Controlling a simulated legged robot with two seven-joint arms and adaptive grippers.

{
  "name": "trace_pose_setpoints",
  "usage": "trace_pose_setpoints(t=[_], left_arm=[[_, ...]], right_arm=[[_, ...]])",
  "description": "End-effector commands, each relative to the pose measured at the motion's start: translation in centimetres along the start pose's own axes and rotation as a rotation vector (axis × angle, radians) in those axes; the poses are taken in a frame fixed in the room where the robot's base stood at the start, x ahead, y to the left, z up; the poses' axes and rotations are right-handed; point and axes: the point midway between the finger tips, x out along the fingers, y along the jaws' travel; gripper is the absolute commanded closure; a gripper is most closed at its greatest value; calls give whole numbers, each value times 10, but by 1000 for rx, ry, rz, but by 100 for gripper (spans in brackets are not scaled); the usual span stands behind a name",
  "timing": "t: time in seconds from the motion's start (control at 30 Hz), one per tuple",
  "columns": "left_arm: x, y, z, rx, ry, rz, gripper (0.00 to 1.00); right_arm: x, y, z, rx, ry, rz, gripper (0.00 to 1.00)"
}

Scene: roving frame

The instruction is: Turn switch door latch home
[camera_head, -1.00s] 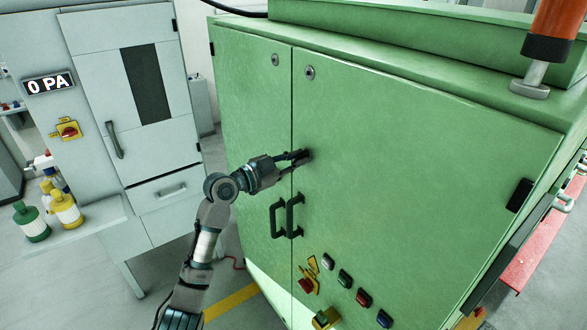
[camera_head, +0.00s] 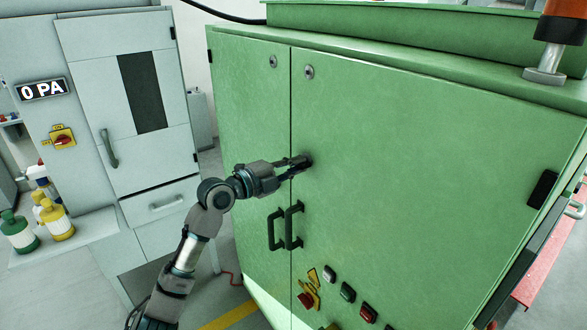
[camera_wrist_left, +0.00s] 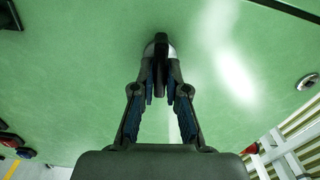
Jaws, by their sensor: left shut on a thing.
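The green cabinet (camera_head: 400,150) has two doors that meet at a vertical seam. My left gripper (camera_head: 299,163) reaches in from the left to the right-hand door, just right of the seam. Its fingers are shut on a small dark switch latch (camera_wrist_left: 160,50) standing out from the green panel. In the head view the fingers hide most of this latch. In the wrist view the left gripper (camera_wrist_left: 161,84) has its fingertips around the latch, with a silvery part behind it. My right gripper is not in view.
Two black door handles (camera_head: 284,228) sit below my gripper. Two round locks (camera_head: 308,72) are near the cabinet top. Several push buttons (camera_head: 348,292) are lower on the door. A grey cabinet (camera_head: 125,100) stands at left, with bottles (camera_head: 57,220) on a ledge.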

Motion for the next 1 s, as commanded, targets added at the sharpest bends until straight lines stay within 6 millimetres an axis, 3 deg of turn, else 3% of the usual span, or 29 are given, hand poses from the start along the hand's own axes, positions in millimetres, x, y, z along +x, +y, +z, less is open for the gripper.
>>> trace_pose_setpoints(t=[0.3, 0.87, 0.9, 1.0], left_arm=[[0, -1, 2, 130, -4, -5, 100], [0, 0, 1, 160, -4, -4, 100], [0, 0, 1, 160, -4, -4, 82], [0, 0, 1, 159, -3, -3, 62]], right_arm=[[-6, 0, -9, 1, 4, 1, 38], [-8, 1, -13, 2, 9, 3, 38], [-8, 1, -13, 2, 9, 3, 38], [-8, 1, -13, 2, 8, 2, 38]])
